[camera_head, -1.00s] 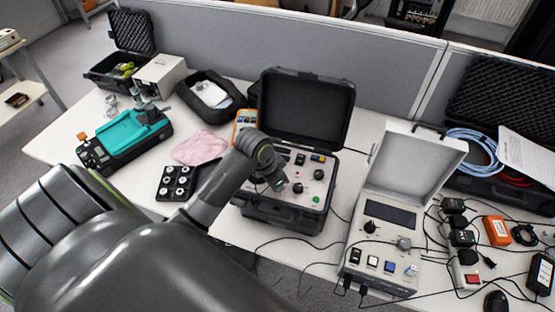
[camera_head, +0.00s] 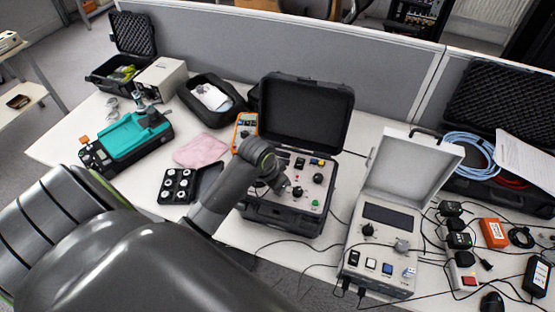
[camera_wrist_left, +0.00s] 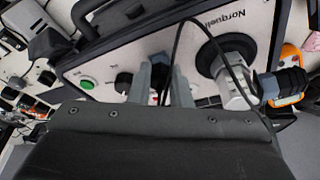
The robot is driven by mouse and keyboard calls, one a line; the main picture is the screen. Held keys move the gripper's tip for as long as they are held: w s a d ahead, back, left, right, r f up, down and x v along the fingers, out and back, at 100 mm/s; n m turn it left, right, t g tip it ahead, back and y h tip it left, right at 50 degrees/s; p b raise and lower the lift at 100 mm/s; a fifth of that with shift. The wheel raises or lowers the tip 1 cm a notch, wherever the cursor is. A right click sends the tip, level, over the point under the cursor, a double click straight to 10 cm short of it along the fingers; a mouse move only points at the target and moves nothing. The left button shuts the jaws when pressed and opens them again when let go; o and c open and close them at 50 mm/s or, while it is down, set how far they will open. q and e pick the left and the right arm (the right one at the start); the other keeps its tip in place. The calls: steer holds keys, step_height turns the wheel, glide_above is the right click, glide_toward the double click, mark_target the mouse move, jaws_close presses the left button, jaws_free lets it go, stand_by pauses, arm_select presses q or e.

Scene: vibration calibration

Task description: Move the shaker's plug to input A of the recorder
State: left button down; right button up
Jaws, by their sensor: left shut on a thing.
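The shaker is a black case (camera_head: 262,212) with its lid open and a light panel of knobs, a red lamp and a green button, which also shows in the left wrist view (camera_wrist_left: 88,84). My left gripper (camera_head: 283,186) is over this panel. In the left wrist view its fingers (camera_wrist_left: 165,82) are shut on a small dark plug (camera_wrist_left: 160,95), mostly hidden between them. I cannot tell whether it is seated in the panel. A black cable loops nearby. The recorder (camera_head: 378,250) is the grey box with open lid and dark screen on the right. My right gripper is not in view.
A silver sensor (camera_wrist_left: 238,85) stands on the shaker's round black disc. Black plugs and cables hang at the recorder's front edge. Adapters and an orange box (camera_head: 494,233) crowd the right. A teal device (camera_head: 130,138) and a black tray (camera_head: 177,186) lie left.

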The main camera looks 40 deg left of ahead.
arm_select(q)
steer(key=shift+d+n+y+p, duration=0.1)
steer(key=shift+n+y+p, duration=0.5)
steer(key=shift+n+p, duration=1.7)
stand_by(1.2)
steer(key=shift+m, duration=0.3)
steer(key=c, duration=1.2)
jaws_free()
steer(key=shift+r+p, duration=0.1)
steer(key=shift+p, duration=0.25)
steer(key=shift+p+v, duration=0.8)
steer(key=shift+v, duration=0.5)
steer(key=shift+r, duration=0.1)
steer(key=shift+v, duration=1)
steer(key=shift+s, duration=0.1)
